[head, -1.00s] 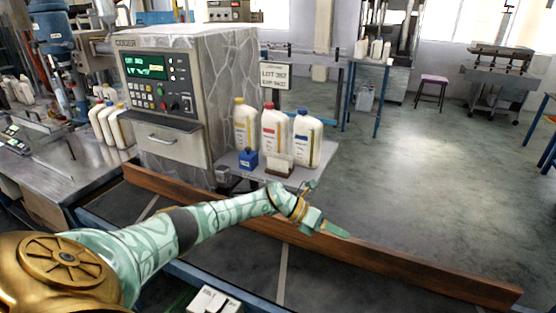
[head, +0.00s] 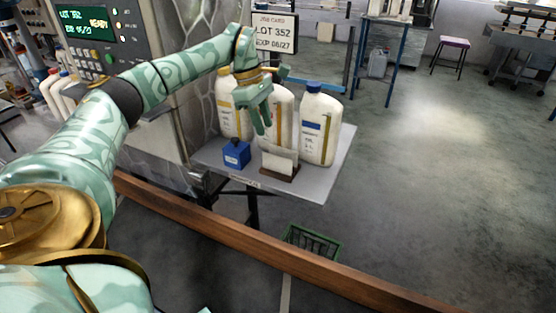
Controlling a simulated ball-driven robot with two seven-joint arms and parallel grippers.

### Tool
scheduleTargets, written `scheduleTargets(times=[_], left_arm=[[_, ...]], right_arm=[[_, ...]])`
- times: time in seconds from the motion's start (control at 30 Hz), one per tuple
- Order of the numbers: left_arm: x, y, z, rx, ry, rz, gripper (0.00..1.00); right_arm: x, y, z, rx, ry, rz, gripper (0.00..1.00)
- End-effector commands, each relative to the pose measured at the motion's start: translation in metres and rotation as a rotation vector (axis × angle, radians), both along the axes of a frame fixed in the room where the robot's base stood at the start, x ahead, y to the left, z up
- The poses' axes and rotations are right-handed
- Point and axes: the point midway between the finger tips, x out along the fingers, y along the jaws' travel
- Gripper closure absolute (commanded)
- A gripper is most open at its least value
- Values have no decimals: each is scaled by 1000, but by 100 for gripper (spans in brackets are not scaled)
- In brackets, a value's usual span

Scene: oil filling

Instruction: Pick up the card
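A white card (head: 281,155) stands upright in a small brown holder (head: 278,173) near the front of a grey shelf (head: 318,185). My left gripper (head: 265,128) points down just above and behind the card in the picture, in front of the bottles. I see no contact with the card. Its fingers overlap in this view, so I cannot tell how far apart they are. A job card sign (head: 275,33) reading LOT 352, EXP 06/27 stands behind the shelf. My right gripper is not in view.
Three white bottles stand behind the card; the blue-capped one (head: 320,120) is rightmost. A blue block (head: 236,154) sits left of the holder. The coder machine (head: 190,110) is at left. A brown rail (head: 230,232) and green basket (head: 312,243) are in front, lower down.

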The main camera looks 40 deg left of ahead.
Motion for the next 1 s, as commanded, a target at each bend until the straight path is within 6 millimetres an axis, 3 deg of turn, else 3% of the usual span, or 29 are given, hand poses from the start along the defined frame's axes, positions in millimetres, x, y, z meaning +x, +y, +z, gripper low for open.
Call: scheduleTargets(times=[0.03, 0.23, 0.53, 0.8, 1.0], left_arm=[[1, -4, -21, -1, 6, -3, 72], [5, -16, -61, -1, 4, 0, 72], [8, -25, -80, -2, 1, -1, 72], [12, -42, -119, -2, 3, 0, 72], [13, -43, -120, -2, 0, 2, 72]], right_arm=[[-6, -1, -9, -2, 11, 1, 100], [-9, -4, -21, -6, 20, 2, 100], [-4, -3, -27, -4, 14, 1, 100], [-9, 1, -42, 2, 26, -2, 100], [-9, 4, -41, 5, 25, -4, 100]])
